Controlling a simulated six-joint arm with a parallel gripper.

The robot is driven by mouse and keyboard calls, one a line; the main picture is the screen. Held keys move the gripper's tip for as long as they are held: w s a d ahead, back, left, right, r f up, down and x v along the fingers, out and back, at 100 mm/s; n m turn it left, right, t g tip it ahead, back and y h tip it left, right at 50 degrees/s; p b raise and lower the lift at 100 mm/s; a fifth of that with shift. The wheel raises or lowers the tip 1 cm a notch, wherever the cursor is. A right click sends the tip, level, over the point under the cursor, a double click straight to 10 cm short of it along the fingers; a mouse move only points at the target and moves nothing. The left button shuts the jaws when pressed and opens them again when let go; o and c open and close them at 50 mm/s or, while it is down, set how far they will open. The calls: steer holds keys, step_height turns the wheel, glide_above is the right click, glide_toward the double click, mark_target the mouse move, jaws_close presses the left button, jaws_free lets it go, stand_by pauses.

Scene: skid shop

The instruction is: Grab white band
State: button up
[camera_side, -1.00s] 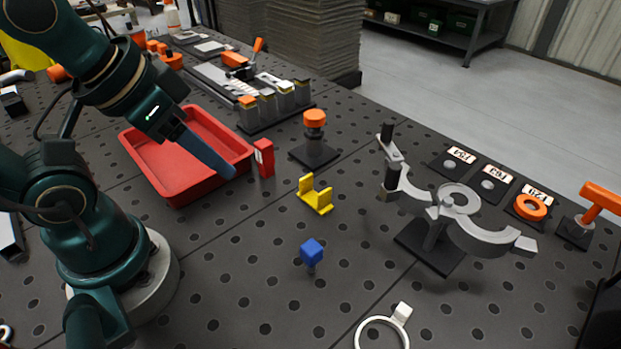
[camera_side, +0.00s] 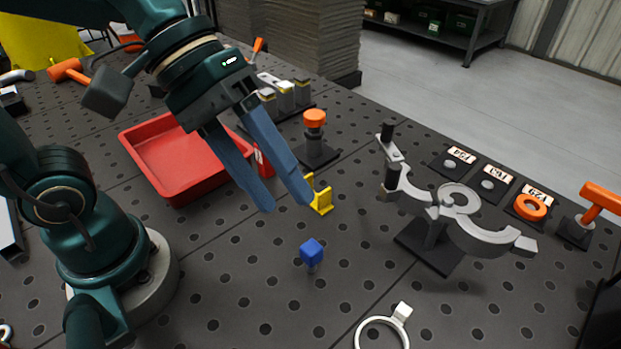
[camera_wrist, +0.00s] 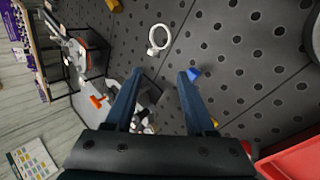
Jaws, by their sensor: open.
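The white band (camera_side: 370,328) is a ring with a small square tab, lying on the perforated table at the bottom of the side view, partly cut off by the edge. In the wrist view the white band (camera_wrist: 159,37) shows whole, beyond and between the fingertips. My gripper (camera_side: 290,207) is open with two blue fingers pointing down, empty, above the table near the yellow bracket. In the wrist view my gripper (camera_wrist: 160,75) is also open, with nothing between its fingers. The band is well apart from it.
A blue cube (camera_side: 311,252) on a short stem stands between my gripper and the band. A yellow bracket (camera_side: 322,201) is just behind the fingers. A grey curved fixture (camera_side: 462,212) stands right. A red tray (camera_side: 165,165) is left. The table around the band looks clear.

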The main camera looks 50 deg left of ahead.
mark_target(402, 307)
steer(key=w+d+f+n+g+h, duration=0.2)
steer(key=w+d+f+n+h, duration=0.1)
steer(key=w+d+n+h, duration=0.4)
steer(key=f+n, duration=0.2)
steer(key=f, duration=0.2)
steer(key=w+d+f+n, duration=0.1)
steer(key=f+n, duration=0.1)
steer(key=f, duration=0.2)
steer(key=w+f+n, duration=0.1)
steer(key=f+n, duration=0.1)
steer(key=f, duration=0.1)
steer(key=shift+d+f+n+y, duration=0.15)
steer(key=shift+f+n+y, duration=0.25)
steer(key=shift+s+d+f, duration=0.1)
steer(key=shift+s+f, duration=0.15)
steer(key=shift+f, duration=0.05)
steer(key=shift+d+f, duration=0.15)
steer(key=shift+d, duration=0.1)
steer(key=shift+x, duration=2.2)
jaws_close()
